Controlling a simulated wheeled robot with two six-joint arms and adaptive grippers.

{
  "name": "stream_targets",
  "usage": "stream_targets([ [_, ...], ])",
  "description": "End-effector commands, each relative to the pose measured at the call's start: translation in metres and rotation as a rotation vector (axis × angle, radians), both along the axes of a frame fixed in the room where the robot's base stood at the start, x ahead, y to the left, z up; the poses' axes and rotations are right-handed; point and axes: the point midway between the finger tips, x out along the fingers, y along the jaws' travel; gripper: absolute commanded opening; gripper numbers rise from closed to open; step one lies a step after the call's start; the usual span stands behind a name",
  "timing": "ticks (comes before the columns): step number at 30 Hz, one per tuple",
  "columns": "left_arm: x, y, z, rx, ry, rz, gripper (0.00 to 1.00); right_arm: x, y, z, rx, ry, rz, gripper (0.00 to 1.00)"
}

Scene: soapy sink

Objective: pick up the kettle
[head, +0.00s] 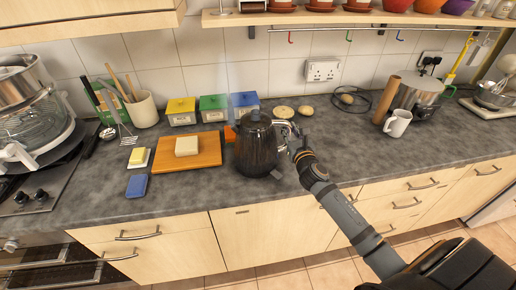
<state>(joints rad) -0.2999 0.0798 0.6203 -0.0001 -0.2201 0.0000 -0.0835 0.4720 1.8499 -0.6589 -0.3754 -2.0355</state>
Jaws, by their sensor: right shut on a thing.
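A dark kettle (256,150) stands upright in the middle of the grey counter, close to its front edge. Its handle is on the right side. My right gripper (290,131) reaches in from the lower right and is shut on the kettle's handle. The fingertips are small and partly hidden at the handle. I cannot tell any gap between the kettle's base and the counter. My left gripper is not in view.
An orange cutting board (205,153) with a pale block lies just left of the kettle. Yellow, green and blue boxes (213,107) stand behind. A white mug (397,123) stands to the right. The counter between kettle and mug is mostly clear.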

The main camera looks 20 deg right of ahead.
Motion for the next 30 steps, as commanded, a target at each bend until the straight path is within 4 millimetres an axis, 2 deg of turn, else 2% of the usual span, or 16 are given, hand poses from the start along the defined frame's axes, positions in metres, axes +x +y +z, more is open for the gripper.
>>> stream_targets([
  [11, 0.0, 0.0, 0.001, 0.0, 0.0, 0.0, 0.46, 0.0, 0.001, 0.004, 0.008, -0.008, 0.004, 0.0],
  [14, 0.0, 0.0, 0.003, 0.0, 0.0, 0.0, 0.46, 0.001, 0.001, 0.011, 0.007, -0.009, 0.003, 0.0],
  [24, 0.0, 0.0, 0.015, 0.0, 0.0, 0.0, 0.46, 0.0, 0.001, 0.075, 0.002, -0.013, 0.005, 0.0],
  [30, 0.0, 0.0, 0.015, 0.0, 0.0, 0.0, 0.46, 0.0, 0.001, 0.098, 0.004, -0.01, 0.004, 0.0],
])
